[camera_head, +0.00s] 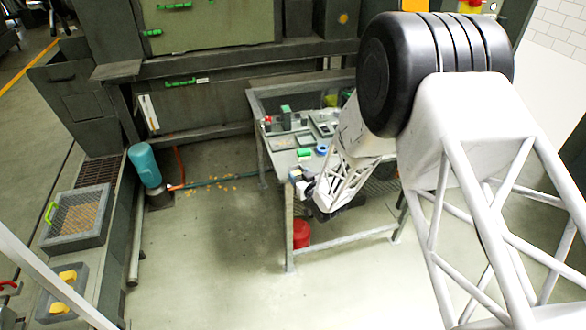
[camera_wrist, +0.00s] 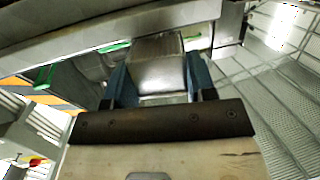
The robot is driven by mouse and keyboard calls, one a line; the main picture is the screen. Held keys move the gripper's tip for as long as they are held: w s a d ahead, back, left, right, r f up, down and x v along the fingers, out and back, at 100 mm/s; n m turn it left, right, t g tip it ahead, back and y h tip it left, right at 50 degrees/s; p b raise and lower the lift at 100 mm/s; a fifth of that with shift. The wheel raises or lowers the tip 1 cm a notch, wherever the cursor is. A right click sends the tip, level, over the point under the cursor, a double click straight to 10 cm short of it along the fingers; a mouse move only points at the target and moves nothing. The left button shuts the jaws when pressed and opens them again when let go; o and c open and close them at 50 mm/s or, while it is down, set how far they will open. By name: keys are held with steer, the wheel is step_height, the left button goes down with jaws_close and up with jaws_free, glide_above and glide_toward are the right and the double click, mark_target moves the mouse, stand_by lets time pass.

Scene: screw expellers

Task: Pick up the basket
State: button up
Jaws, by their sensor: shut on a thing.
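My gripper (camera_head: 303,184) hangs at the front left edge of the work table in the head view. In the wrist view its two blue fingers (camera_wrist: 160,68) are closed on the sides of a smooth grey, block-like thing (camera_wrist: 160,76). I cannot tell whether this thing is part of a basket. The only clearly basket-like thing is a grey tray with a mesh inside and a green handle (camera_head: 92,224), on the ledge at the far left. It holds tan material and is well apart from my gripper.
The work table (camera_head: 342,239) carries small parts, with a red bucket (camera_head: 302,233) below. A teal cylinder (camera_head: 145,165) stands by the machine at left. A grey box with yellow pieces (camera_head: 62,298) lies below the tray. The floor between ledge and table is mostly clear.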

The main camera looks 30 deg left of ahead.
steer(key=f+v, duration=0.1)
steer(key=v, duration=0.6)
stand_by(0.6)
steer(key=w+a+r, duration=0.7)
steer(key=w, duration=0.4)
steer(key=w+a+r, duration=0.7)
steer(key=w, duration=0.5)
steer(key=shift+w+r+m, duration=0.1)
steer(key=shift+w+m, duration=0.05)
steer(key=shift+m, duration=0.15)
steer(key=m, duration=0.4)
steer(key=r+m+g+y, duration=0.1)
steer(key=m, duration=0.2)
steer(key=r+m+y, duration=0.1)
steer(key=m, duration=0.3)
steer(key=shift+w+d+m, duration=0.15)
steer(key=shift+m, duration=0.15)
steer(key=shift+m, duration=0.3)
stand_by(0.3)
